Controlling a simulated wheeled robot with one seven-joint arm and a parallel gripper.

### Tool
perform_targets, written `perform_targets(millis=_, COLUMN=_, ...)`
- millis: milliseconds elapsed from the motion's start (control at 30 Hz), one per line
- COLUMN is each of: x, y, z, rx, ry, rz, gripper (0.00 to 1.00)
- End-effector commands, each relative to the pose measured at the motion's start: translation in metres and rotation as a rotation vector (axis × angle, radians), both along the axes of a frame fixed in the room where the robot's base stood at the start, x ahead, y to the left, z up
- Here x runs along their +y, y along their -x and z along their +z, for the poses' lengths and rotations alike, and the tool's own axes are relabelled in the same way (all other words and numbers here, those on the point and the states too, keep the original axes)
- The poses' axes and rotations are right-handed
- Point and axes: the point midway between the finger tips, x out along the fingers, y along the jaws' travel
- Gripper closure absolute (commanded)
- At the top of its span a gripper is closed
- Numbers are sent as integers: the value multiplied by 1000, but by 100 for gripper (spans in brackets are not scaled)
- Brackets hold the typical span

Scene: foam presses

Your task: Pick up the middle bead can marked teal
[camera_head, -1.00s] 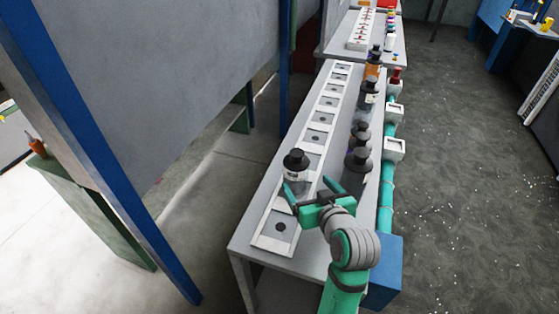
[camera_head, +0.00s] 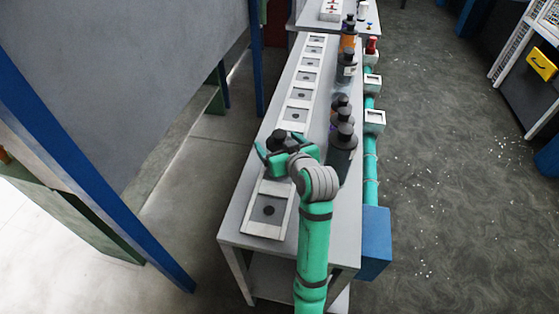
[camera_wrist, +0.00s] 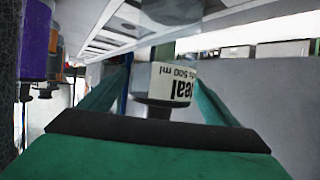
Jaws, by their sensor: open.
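The bead can (camera_head: 279,138) has a dark cap and stands in the row of square seats, largely hidden behind my gripper in the head view. In the wrist view the can (camera_wrist: 172,85) appears upside down, with a white label reading "teal" and "500 ml". My gripper (camera_head: 283,147) is open, with its green fingers on either side of the can. In the wrist view the fingers (camera_wrist: 160,95) flank the can, and I see a gap on the left side. Contact on the right cannot be told.
A white strip of square seats (camera_head: 299,93) runs along the grey bench (camera_head: 238,221). Several dark-capped bottles (camera_head: 342,143) stand close on the right. A teal pipe with white boxes (camera_head: 374,121) runs along the bench's right edge. The near seat (camera_head: 268,211) is empty.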

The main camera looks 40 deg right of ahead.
Motion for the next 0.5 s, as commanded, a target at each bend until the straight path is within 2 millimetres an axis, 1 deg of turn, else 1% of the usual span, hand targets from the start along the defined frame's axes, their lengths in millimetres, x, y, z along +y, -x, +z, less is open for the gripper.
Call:
perform_targets(millis=33, x=-2, y=-7, z=-3, rx=1, ry=-1, rz=1, gripper=17)
perform_targets(millis=100, x=-3, y=-13, z=-6, rx=1, ry=-1, rz=2, gripper=17)
perform_targets(millis=200, x=-4, y=-19, z=-8, rx=0, ry=-1, rz=2, gripper=17)
perform_targets(millis=433, x=-4, y=-20, z=-8, rx=-1, ry=0, rz=2, gripper=17)
perform_targets(millis=467, x=-4, y=-20, z=-8, rx=-1, ry=0, rz=2, gripper=22)
perform_targets(millis=500, x=-4, y=-20, z=-8, rx=-1, ry=0, rz=2, gripper=31)
